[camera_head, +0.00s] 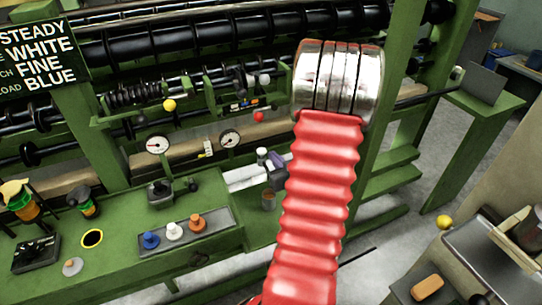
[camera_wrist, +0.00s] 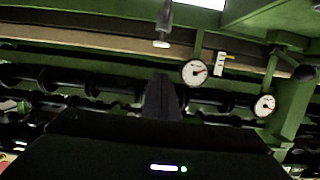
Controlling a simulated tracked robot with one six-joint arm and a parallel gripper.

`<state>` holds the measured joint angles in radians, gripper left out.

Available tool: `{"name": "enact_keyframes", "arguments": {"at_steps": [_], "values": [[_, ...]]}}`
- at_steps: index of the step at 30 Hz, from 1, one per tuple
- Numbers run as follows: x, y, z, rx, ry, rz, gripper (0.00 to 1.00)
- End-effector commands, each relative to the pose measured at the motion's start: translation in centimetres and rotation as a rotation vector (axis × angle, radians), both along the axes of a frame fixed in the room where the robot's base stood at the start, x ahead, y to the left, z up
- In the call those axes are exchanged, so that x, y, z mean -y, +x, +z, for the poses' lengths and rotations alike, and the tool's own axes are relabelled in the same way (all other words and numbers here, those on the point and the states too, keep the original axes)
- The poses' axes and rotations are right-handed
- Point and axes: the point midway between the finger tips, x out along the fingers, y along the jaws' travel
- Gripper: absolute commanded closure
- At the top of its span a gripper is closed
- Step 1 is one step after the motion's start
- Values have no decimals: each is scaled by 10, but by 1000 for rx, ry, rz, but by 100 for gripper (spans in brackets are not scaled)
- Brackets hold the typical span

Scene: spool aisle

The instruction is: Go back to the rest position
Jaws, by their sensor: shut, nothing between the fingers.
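My red ribbed arm rises through the middle of the head view and ends in banded silver rings. My gripper is hidden behind it there. In the wrist view my dark gripper (camera_wrist: 162,85) points up into the picture, its fingers together with nothing seen between them. It is in front of the green machine, with two round white gauges (camera_wrist: 194,72) beyond it, and appears clear of them. The wrist picture looks upside down. The rest position itself is not marked in either view.
The green machine (camera_head: 100,150) with black rollers fills the back. A green bench holds a grey tray (camera_head: 214,241) of blue, white and orange spools, several bottles and a black box (camera_head: 36,253). A side table (camera_head: 472,255) stands at right.

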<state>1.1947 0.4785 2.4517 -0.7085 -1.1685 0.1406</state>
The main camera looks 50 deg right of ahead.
Motion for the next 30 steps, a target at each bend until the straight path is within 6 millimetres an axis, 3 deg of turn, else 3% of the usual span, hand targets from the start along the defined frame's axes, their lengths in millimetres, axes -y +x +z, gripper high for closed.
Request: {"name": "enact_keyframes", "arguments": {"at_steps": [20,26,30], "values": [[-1,0,-2,-9,1,2,100],[1,-10,-29,-111,48,-23,100],[3,-32,-64,-247,124,-77,100]]}}
